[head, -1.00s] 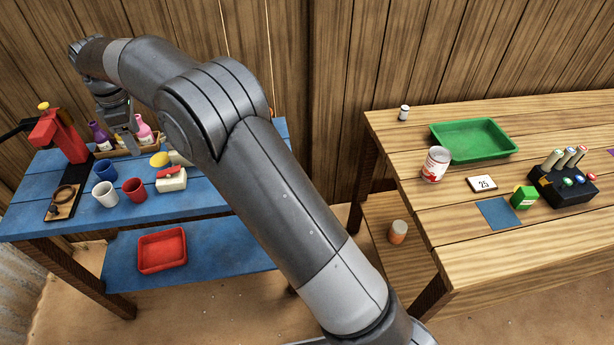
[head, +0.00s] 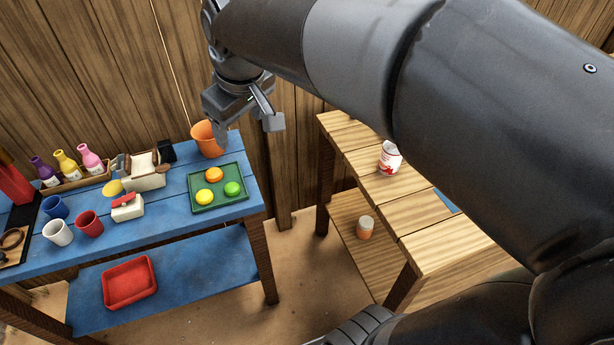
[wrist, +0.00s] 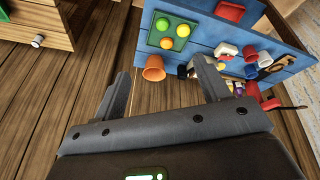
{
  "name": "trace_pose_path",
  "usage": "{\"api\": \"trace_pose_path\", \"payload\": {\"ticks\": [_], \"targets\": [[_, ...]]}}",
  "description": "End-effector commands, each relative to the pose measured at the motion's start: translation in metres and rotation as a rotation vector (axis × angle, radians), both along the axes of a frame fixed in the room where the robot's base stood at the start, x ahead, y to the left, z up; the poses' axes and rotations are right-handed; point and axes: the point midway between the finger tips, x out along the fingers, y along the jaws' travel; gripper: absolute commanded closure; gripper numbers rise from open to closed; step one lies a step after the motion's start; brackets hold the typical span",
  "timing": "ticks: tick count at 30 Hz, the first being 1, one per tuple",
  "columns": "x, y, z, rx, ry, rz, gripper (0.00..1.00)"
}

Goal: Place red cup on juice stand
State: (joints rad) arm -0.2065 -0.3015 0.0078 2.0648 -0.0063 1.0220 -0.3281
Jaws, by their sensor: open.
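The red cup (head: 89,223) stands upright on the blue table, beside a white cup (head: 58,232) and a blue cup (head: 55,207). The juice stand, a black board (head: 22,228) with a brown ring and a red press (head: 14,184), is at the left edge of the head view, partly cut off. My gripper (head: 248,128) is open and empty, raised near the back wall above the orange bucket (head: 208,138). In the wrist view my gripper (wrist: 163,76) has its two fingers apart with nothing between them. The red cup (wrist: 249,53) shows small at the upper right there.
A green tray (head: 198,206) with several coloured fruits, a white box (head: 127,210) with a red top, and bottles (head: 67,165) share the blue table. A red tray (head: 130,282) lies on the lower shelf. A wooden table stands right, partly hidden by my arm.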

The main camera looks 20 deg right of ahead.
Motion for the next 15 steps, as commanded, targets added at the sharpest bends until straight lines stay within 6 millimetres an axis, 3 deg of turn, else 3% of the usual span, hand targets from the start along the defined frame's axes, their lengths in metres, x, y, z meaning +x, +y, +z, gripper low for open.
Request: {"api": "trace_pose_path", "payload": {"ticks": [3,9,15], "targets": [[-0.04,-0.03,-0.009,0.039,-0.034,-0.141,0.31],[-0.097,-0.063,-0.035,0.106,-0.083,-0.355,0.31],[-0.129,-0.078,-0.056,0.148,-0.114,-0.484,0.31]]}}
